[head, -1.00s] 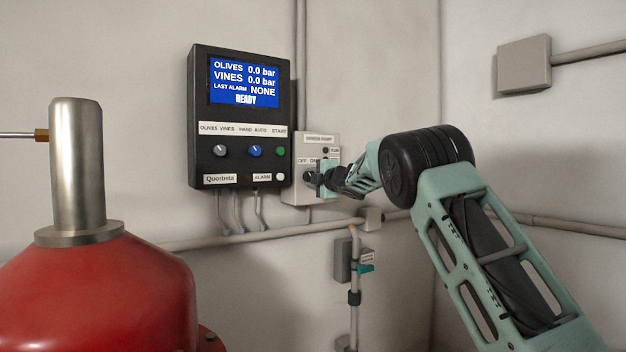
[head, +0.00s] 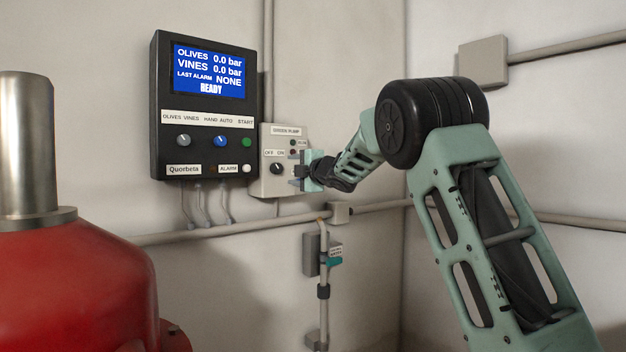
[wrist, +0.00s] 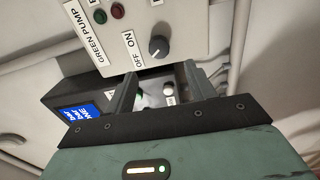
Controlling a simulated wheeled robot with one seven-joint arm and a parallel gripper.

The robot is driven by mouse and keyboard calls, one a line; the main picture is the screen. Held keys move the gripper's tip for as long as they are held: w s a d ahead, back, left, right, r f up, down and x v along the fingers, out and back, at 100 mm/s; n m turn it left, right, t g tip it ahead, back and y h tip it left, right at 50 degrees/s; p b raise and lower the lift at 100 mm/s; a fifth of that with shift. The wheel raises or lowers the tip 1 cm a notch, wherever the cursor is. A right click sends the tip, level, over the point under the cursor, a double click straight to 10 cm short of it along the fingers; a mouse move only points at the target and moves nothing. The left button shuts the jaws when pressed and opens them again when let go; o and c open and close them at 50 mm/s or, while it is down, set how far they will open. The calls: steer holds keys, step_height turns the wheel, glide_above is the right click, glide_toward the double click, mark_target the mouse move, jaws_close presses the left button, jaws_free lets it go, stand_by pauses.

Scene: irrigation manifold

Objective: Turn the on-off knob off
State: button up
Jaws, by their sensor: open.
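The on-off knob (head: 277,169) is a small black rotary knob under OFF and ON labels on the grey Green Pump box (head: 269,187). In the wrist view the knob (wrist: 159,46) stands clear beyond the fingertips, and a light mark on it appears to point toward the OFF side; this is small and hard to read. My gripper (head: 298,172) is just right of the knob in the head view, in front of the box. In the wrist view my gripper (wrist: 160,76) has its two fingers apart with nothing between them.
A black controller (head: 205,108) with a blue screen reading READY is left of the box. A red tank (head: 75,285) fills the lower left. The wall right of the box is mostly bare.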

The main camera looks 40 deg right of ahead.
steer(key=s+b, duration=0.1)
steer(key=s, duration=0.8)
steer(key=shift+d, duration=0.15)
